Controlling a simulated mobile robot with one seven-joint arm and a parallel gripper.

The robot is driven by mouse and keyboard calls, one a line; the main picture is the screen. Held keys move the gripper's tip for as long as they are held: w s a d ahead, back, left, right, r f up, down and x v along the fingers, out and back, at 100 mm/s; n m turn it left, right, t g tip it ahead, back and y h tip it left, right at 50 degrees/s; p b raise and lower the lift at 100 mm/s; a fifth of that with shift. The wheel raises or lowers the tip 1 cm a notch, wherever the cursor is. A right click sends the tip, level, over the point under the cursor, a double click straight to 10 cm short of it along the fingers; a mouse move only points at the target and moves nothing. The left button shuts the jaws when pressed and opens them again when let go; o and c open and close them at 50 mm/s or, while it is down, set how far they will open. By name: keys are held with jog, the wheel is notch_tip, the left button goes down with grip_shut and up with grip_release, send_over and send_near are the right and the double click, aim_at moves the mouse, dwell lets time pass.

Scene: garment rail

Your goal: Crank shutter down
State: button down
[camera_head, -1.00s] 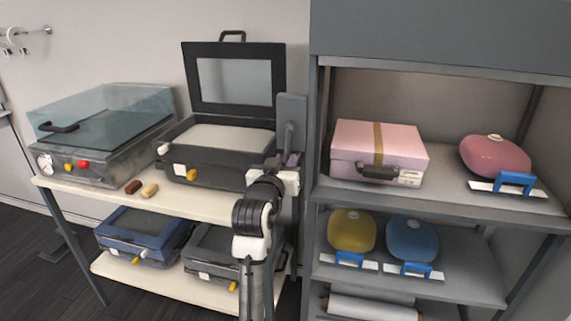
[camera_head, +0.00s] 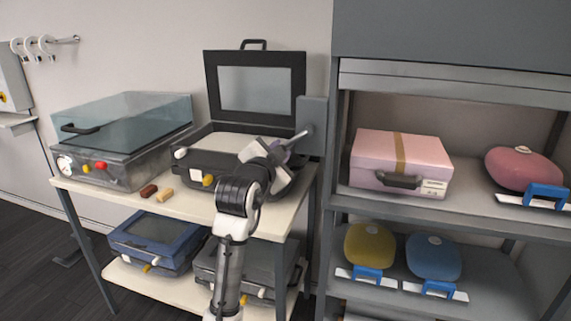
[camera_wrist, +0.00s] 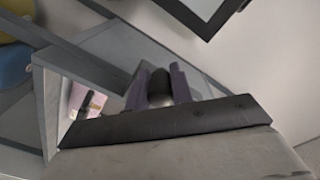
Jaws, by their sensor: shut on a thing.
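The shutter (camera_head: 450,85) shows as a short run of grey slats under the housing at the top of the shelf unit. The rest of the shelf front is uncovered. The crank (camera_head: 304,131) sits on a grey box (camera_head: 312,115) at the left post of the shelf unit, its lever pointing down and left. My gripper (camera_head: 288,151) is at the lever's lower end, shut on the crank handle. In the wrist view, the purple fingers of my gripper (camera_wrist: 156,86) stand on either side of the dark handle (camera_wrist: 160,82). The handle is partly hidden in the head view.
A pink case (camera_head: 372,152) and a pink bundle (camera_head: 522,168) lie on the upper shelf, which the shutter fronts. An open dark case (camera_head: 258,88) stands close behind my gripper on the table (camera_head: 110,192). A clear-lidded machine (camera_head: 120,140) stands at left.

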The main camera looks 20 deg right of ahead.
jog(key=r+m, duration=0.1)
jog(key=a+m, duration=0.1)
jog(key=shift+w+r+m+b, duration=0.3)
jog(key=shift+r+m+b, duration=0.05)
jog(key=shift+m+b, duration=0.05)
jog(key=shift+r+m+b, duration=0.25)
jog(key=shift+r+m, duration=1)
jog(key=shift+m, duration=0.55)
jog(key=shift+r+m+b, duration=0.2)
jog(key=shift+r+m, duration=1)
jog(key=shift+m, duration=0.6)
jog(key=c, duration=1.2)
grip_release()
jog(key=b+v, duration=0.3)
jog(key=v, duration=1)
jog(key=shift+s, duration=0.35)
